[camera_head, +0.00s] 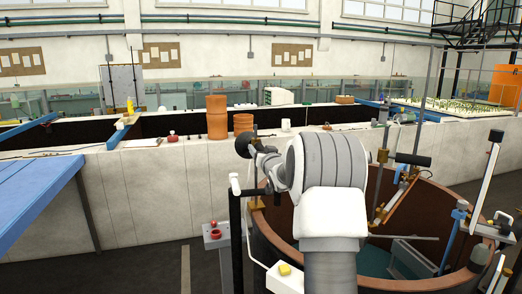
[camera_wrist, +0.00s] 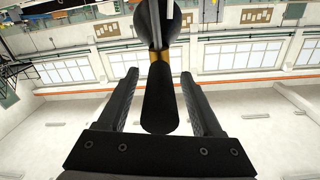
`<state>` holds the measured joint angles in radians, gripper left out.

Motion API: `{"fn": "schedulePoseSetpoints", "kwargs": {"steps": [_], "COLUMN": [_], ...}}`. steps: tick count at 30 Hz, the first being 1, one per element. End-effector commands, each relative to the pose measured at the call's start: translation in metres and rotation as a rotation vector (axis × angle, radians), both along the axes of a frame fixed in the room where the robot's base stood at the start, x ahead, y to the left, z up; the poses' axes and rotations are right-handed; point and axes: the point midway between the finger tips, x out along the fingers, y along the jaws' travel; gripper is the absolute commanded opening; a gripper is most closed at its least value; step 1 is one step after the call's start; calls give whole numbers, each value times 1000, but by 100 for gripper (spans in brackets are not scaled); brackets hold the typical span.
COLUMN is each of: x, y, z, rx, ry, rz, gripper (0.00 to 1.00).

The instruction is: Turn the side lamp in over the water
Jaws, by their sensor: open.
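A black ball (camera_head: 243,144) shows just left of my gripper (camera_head: 265,163) in the head view. In the wrist view a black ball (camera_wrist: 152,22), a brass collar (camera_wrist: 159,57) and a rounded black grip (camera_wrist: 160,100) sit in line. My gripper (camera_wrist: 159,76) is open there, its two fingers on either side of the grip with a gap at each. This looks like the side lamp's handle, but I cannot tell for sure. My arm hides much of its mounting. Teal water (camera_head: 372,262) lies in a round brown tub (camera_head: 268,240), behind and right of my arm.
Brass posts and rods (camera_head: 382,185) stand over the tub. A slanted white bar (camera_head: 486,175) rises at its right. A red button box (camera_head: 215,234) and a white-topped post (camera_head: 235,184) stand left of it. A blue table (camera_head: 35,190) is at far left. A long pale wall (camera_head: 150,190) runs behind.

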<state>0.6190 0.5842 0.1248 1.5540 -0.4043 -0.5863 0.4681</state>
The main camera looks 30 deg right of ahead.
Motion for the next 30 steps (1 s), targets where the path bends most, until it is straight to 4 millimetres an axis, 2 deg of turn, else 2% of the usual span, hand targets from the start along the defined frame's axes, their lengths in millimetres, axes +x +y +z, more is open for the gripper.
{"fn": "schedulePoseSetpoints", "kwargs": {"steps": [5, 6, 15, 17, 30], "x": [0, 0, 0, 0, 0], "y": [0, 0, 0, 0, 0], "z": [0, 0, 0, 0, 0], "rx": [0, 0, 0, 0, 0], "ry": [0, 0, 0, 0, -1], "rz": [0, 0, 0, 0, 0], "gripper": [67, 63, 9, 0, 0]}}
